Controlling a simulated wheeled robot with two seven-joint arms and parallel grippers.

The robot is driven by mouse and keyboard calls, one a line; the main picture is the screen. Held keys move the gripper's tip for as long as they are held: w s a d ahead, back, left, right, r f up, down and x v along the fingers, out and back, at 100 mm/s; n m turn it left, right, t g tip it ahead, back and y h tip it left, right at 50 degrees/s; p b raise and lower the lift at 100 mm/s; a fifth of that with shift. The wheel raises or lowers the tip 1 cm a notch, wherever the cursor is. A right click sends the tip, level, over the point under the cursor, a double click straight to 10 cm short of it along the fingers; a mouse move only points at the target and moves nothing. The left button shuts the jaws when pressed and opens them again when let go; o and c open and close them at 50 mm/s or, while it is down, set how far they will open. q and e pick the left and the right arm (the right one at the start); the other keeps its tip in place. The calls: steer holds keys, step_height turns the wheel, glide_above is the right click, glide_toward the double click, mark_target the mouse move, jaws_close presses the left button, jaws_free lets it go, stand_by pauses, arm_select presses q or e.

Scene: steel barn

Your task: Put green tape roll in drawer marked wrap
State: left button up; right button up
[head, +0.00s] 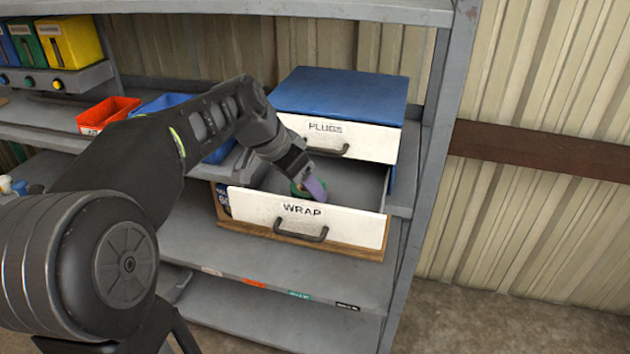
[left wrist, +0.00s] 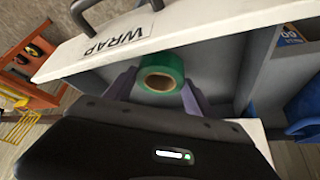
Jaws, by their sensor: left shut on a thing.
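The green tape roll (left wrist: 161,74) shows in the left wrist view between the two purple fingers of my left gripper (left wrist: 155,88), which is shut on it. In the head view only a bit of green shows beside the fingers of my left gripper (head: 309,188). The drawer marked WRAP (head: 345,225) is pulled open, and the gripper reaches down into it behind its white front. In the left wrist view the WRAP front (left wrist: 80,50) lies beyond the roll. I cannot tell whether the roll touches the drawer floor. My right gripper is not in view.
A shut drawer marked PLUGS (head: 370,140) sits above the open one, under a blue cabinet top (head: 340,92). An orange-red bin (head: 108,113) and a blue bin (head: 165,104) stand to the left. A grey shelf upright (head: 425,170) stands close on the right.

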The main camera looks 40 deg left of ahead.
arm_select(q)
steer(key=w, duration=0.1)
steer(key=w+p, duration=0.1)
steer(key=shift+w+d+f, duration=0.3)
steer(key=shift+w+f, duration=0.05)
steer(key=shift+f, duration=0.2)
steer(key=shift+f, duration=0.2)
steer(key=o, duration=1.4)
steer(key=shift+r, duration=0.15)
steer(key=b+v, duration=0.1)
steer(key=v, duration=1.1)
